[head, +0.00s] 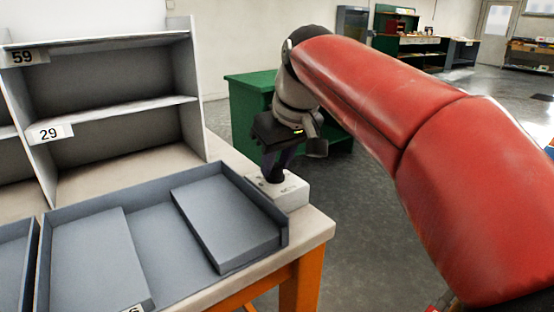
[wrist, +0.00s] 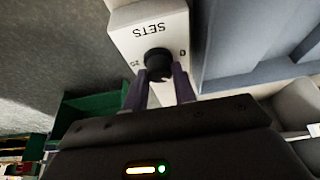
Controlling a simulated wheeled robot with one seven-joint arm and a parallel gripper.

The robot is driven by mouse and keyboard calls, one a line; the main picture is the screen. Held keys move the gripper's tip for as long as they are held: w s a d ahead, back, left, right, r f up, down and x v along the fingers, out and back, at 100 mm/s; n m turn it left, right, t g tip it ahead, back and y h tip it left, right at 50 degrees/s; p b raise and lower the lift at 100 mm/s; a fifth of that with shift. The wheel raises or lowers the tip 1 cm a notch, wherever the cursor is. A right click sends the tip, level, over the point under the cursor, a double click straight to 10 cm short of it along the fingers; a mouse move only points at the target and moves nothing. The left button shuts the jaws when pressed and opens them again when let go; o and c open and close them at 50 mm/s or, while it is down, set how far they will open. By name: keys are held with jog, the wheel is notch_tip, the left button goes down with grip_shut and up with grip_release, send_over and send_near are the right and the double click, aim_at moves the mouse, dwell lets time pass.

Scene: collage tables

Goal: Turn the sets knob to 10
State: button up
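The sets knob (wrist: 158,62) is a small black round knob on a pale box (wrist: 124,40). In the wrist view the box's label SETS appears upside down, with 25 at the knob's left and 0 at its right. My gripper (wrist: 160,75) has two purple fingers, one on each side of the knob. Their tips appear to touch its sides, so it looks shut on the knob. The knob's pointer is not clear, so its setting cannot be read. In the head view the box (head: 292,193) sits at the table's corner below my gripper (head: 272,178), which hides the knob.
A grey-blue tray (head: 284,236) with flat grey panels lies left of the box. Behind it stands a grey shelf (head: 188,60) with tags 59 and 29. The table (head: 318,228) ends just right of the box. A green cabinet (head: 245,100) stands beyond, with open floor at its right.

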jog(key=c, duration=0.4)
jog(key=shift+c, duration=0.2)
jog(key=shift+r+m, duration=0.1)
jog(key=shift+m, duration=0.2)
jog(key=m+h+p, duration=0.1)
jog(key=m+p, duration=0.1)
jog(key=m, duration=0.1)
jog(key=shift+a+m+h, duration=0.15)
jog(key=shift+m+h, duration=0.15)
jog(key=shift+a+m+t+h+p, duration=0.15)
jog(key=shift+m+h+p, duration=0.35)
jog(key=shift+m, duration=0.6)
jog(key=shift+d+m+t+h+p, duration=0.1)
jog(key=shift+m+t+h+p, duration=0.3)
jog(key=shift+m, duration=0.7)
jog(key=o, duration=1)
